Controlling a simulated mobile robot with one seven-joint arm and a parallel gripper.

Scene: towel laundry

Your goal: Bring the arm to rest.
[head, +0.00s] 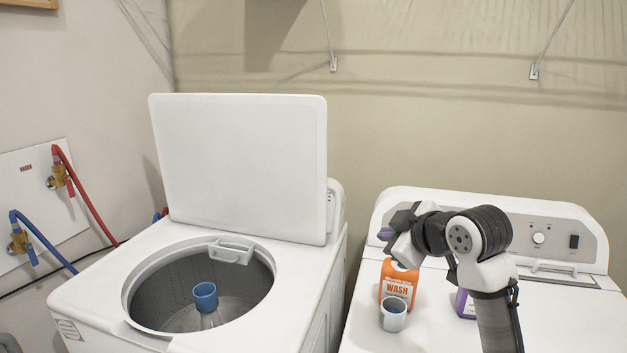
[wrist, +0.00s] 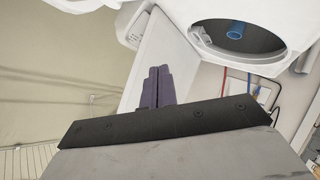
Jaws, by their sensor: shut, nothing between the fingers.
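My gripper (head: 386,234) is in the air above the white dryer's left part in the head view, its dark purple fingertips pointing left toward the washer. In the wrist view my gripper (wrist: 158,86) shows its two fingers side by side, shut with nothing between them. My arm bends up over the dryer, clear of the bottle and cup below. The wrist view looks across the washer's raised lid (wrist: 170,60) toward the open drum, tilted in the picture.
The white washer (head: 90,290) stands at left, lid (head: 240,165) up, a blue agitator (head: 205,296) in its drum. On the dryer (head: 580,315) are an orange WASH bottle (head: 398,283), a whitish cup (head: 393,316) and a purple container (head: 464,303) partly behind my arm. The dryer's right side is clear.

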